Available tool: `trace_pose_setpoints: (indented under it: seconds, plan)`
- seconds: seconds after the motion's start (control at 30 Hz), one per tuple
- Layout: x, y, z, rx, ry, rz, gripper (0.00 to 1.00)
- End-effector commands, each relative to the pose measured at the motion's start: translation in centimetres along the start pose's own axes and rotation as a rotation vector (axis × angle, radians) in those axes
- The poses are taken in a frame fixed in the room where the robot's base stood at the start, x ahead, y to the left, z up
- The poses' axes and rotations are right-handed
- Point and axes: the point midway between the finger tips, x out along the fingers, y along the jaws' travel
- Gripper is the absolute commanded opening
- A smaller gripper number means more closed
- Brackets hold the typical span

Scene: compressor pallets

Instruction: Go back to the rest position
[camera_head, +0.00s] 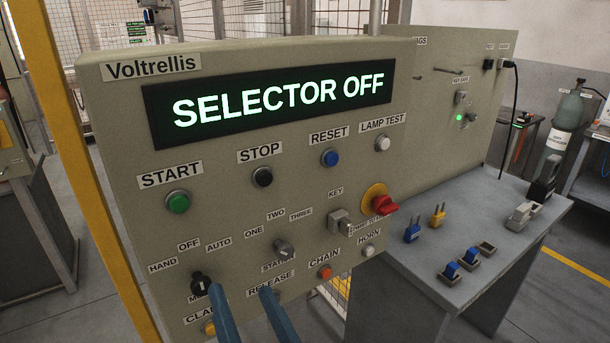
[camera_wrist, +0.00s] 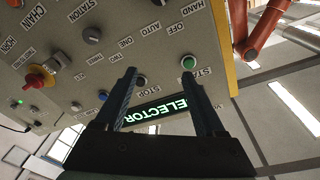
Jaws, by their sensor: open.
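My gripper (camera_head: 243,292) shows as two blue fingers at the bottom of the head view, in front of the control panel (camera_head: 115,115). It also shows in the wrist view (camera_wrist: 160,78), its fingers apart with nothing between them. The black mode selector (camera_head: 203,284) sits just left of the fingers in the head view, its pointer roughly up towards OFF. In the wrist view the selector (camera_wrist: 158,3) is at the top edge, beyond the fingertips. The display (camera_head: 270,103) reads SELECTOR OFF. The fingers hide part of the lower labels.
A grey bench (camera_head: 420,265) with padlocks (camera_head: 412,231) stands right. A yellow post (camera_head: 85,170) rises at left.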

Motion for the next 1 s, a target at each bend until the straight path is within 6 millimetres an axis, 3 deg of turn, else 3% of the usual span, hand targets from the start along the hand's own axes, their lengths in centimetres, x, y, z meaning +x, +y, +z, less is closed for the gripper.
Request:
trace_pose_setpoints:
  seconds: [0.03,0.17,0.3,0.4,0.5,0.6,0.7,1.0]
  plan:
    - [1.1,-1.7,-4.5,-0.092,0.069,0.005,0.72]
    - [2.2,-5.1,-14.0,-0.308,0.25,0.055,0.72]
    - [1.2,-9.4,-23.5,-0.499,0.464,0.118,0.72]
    - [-0.4,-12.5,-29.0,-0.601,0.608,0.163,0.72]
    - [-2.2,-15.0,-32.9,-0.671,0.722,0.199,0.72]
    - [-3.6,-16.5,-35.1,-0.712,0.797,0.225,0.72]
    - [-4.3,-17.2,-36.1,-0.73,0.832,0.239,0.72]
    - [-4.4,-17.3,-36.2,-0.732,0.836,0.24,0.72]
